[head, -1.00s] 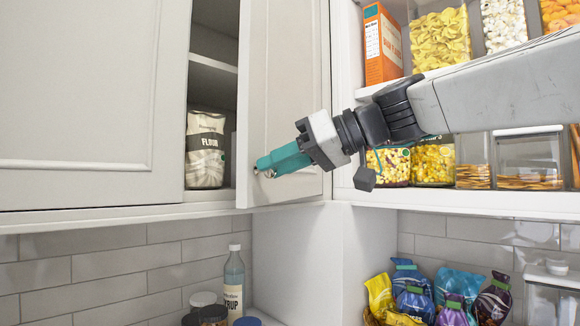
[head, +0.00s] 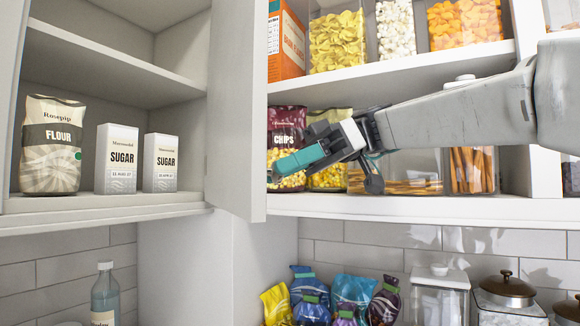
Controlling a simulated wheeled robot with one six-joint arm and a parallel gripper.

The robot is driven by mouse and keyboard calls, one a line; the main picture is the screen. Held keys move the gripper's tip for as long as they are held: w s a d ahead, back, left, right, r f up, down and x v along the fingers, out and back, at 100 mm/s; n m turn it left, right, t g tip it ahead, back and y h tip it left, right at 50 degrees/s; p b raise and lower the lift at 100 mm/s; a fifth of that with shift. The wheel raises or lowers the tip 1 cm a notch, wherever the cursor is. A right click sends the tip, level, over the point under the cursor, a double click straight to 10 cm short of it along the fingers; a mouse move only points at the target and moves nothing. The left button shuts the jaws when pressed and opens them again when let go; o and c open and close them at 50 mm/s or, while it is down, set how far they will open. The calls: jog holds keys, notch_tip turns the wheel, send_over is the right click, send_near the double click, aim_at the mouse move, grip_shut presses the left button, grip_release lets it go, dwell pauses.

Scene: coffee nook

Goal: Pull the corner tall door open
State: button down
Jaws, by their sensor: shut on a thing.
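The corner tall door (head: 238,110) is white and stands well open, seen nearly edge-on in the head view. It is to the right of the open cupboard, whose inside shows. My gripper (head: 274,173), with teal fingers, reaches in from the right and is shut at the door's right side, on its knob. The knob is mostly hidden by the fingertips and the door's edge.
The open cupboard holds a flour bag (head: 51,145) and two sugar boxes (head: 117,158). Open shelves at right, behind my arm, hold a chips bag (head: 287,125), an orange box (head: 287,42) and clear containers. Colourful bags (head: 340,295) and lidded jars stand below.

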dwell(0.3)
jog(key=c, duration=1.1)
grip_release()
jog(key=shift+w+d, duration=0.1)
